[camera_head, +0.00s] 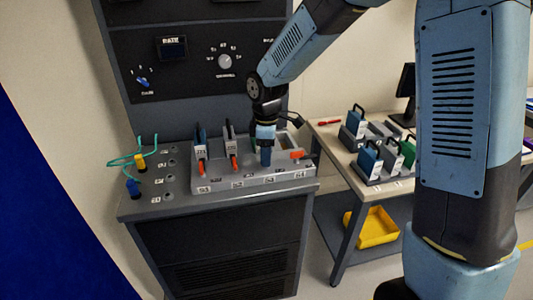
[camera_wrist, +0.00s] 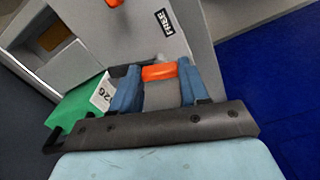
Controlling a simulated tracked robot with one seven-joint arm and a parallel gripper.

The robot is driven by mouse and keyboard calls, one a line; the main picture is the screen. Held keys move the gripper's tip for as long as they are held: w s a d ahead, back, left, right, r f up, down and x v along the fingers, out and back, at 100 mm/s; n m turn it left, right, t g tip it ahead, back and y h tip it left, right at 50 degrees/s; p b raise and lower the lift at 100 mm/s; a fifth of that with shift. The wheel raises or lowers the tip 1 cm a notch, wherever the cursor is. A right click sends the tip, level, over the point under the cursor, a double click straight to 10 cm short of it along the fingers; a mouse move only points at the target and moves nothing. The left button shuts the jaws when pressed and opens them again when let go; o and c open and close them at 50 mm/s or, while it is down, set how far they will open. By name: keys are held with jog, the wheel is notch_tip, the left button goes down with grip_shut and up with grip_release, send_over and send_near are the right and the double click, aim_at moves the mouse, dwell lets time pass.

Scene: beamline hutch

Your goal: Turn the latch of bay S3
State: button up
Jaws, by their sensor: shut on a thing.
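My gripper (camera_head: 265,157) is at bay S3 of the grey bay block (camera_head: 270,180), pointing down, and covers most of that bay. In the wrist view its two blue fingers (camera_wrist: 158,84) stand on either side of the orange latch (camera_wrist: 158,72) of S3 and are shut on it. The latch lies across between the fingertips. A green module (camera_wrist: 78,106) with a white label reading 26 sits beside the latch, partly hidden by the gripper. In the head view the S3 latch is hidden behind the fingers.
Modules stand in S1 (camera_head: 200,142) and S2 (camera_head: 229,138), with orange latches in front. S4 shows an orange latch (camera_head: 297,154) lying sideways and an open bay (camera_wrist: 55,38). Cabled plugs (camera_head: 133,187) stand left. A side table (camera_head: 335,172) holds several modules; a yellow bin (camera_head: 375,228) sits below.

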jog(key=m, duration=1.4)
dwell(0.5)
jog(key=o, duration=1.1)
jog(key=shift+c, duration=0.2)
jog(key=shift+r, duration=0.15)
notch_tip(320, 180, up, 13)
jog(key=shift+r, duration=0.2)
jog(key=shift+d, duration=0.1)
